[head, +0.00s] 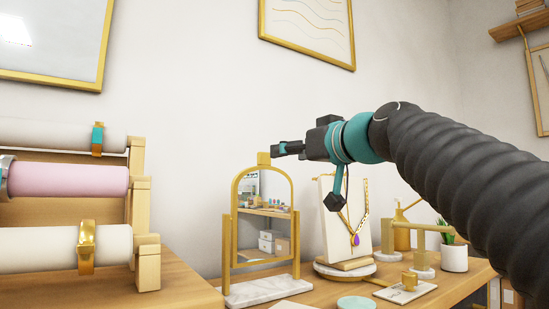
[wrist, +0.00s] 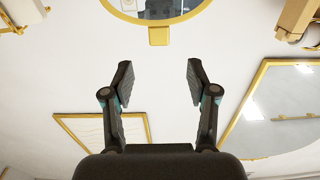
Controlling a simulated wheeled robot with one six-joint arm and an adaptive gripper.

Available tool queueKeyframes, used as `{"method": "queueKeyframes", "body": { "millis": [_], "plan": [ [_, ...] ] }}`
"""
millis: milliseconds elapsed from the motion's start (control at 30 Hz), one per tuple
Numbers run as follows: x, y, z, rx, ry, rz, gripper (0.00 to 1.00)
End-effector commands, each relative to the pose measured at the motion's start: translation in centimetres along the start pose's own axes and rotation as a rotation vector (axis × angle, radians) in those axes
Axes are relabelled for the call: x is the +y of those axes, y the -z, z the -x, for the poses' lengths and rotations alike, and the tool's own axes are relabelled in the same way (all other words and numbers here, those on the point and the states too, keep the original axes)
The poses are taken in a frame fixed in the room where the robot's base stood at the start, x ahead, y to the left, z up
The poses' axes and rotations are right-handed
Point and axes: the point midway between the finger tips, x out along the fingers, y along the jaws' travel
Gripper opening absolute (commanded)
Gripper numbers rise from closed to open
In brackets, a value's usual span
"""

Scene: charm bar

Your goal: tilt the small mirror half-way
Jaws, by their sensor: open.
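The small mirror (head: 237,200) is an arched, gold-framed glass between two gold posts on a white marble base (head: 265,289). It looks close to upright in the head view; its exact tilt is hard to tell. A gold tab (head: 263,158) sits on top of its frame. My gripper (head: 305,174) is open and empty, up and to the right of the tab, with one finger close to it in the picture. In the wrist view, my gripper (wrist: 158,72) has its fingers spread, and the tab (wrist: 159,36) and part of the mirror frame (wrist: 150,20) lie beyond the tips, apart from them.
A necklace stand (head: 335,235) with a purple pendant is just right of the mirror, below my gripper. A bracelet rack (head: 146,225) stands at the left. A small ring block (head: 405,291), a potted plant (head: 454,258) and a teal disc (head: 356,302) are on the wooden counter.

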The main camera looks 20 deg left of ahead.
Motion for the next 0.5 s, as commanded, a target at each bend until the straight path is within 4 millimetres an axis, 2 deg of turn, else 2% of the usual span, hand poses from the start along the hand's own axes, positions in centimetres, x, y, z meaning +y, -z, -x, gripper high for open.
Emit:
{"method": "queueKeyframes", "body": {
  "millis": [300,500],
  "plan": [
    [0.0,0.1,-6.1,-0.003,0.002,-0.001,0.58],
    [-0.1,0.1,-9.2,-0.003,0.002,0.0,0.58]
  ]
}}
